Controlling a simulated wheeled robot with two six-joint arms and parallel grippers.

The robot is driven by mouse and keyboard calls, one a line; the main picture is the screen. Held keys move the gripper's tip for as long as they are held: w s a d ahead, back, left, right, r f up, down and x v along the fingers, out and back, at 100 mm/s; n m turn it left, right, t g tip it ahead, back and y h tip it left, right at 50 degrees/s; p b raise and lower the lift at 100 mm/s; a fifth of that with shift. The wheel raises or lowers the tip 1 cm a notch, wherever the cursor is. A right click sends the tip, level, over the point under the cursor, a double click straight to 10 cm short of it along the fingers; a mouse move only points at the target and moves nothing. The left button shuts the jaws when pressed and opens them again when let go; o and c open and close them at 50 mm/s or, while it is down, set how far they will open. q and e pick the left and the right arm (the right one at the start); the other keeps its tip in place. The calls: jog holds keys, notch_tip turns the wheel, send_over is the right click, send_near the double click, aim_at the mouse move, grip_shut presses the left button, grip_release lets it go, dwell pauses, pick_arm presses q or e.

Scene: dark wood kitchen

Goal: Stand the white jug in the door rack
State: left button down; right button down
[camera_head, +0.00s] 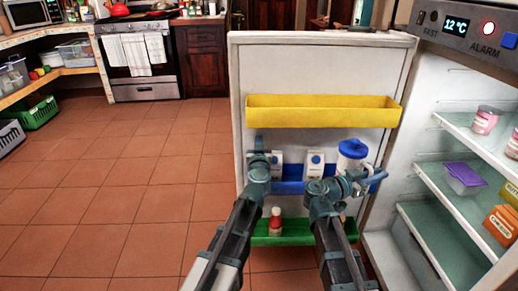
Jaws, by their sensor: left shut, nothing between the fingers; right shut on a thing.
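The white jug (350,163) with a blue lid is upright at the right end of the blue door rack (290,187), on the open fridge door. My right gripper (366,178) is in front of it and shut on it. The gripper hides the jug's lower part, so I cannot tell whether its base rests in the rack. My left gripper (259,144) is shut and empty, pointing up in front of the left end of the blue rack.
Two white cartons (315,164) with blue marks stand in the blue rack. A yellow rack (320,112) is above, seemingly empty. A green rack (290,238) below holds a red bottle (275,219). Fridge shelves (445,190) with tubs are at right. Tiled floor is clear at left.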

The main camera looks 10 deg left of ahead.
pick_arm(q)
jog(key=shift+x, duration=0.75)
jog(key=shift+w, duration=0.1)
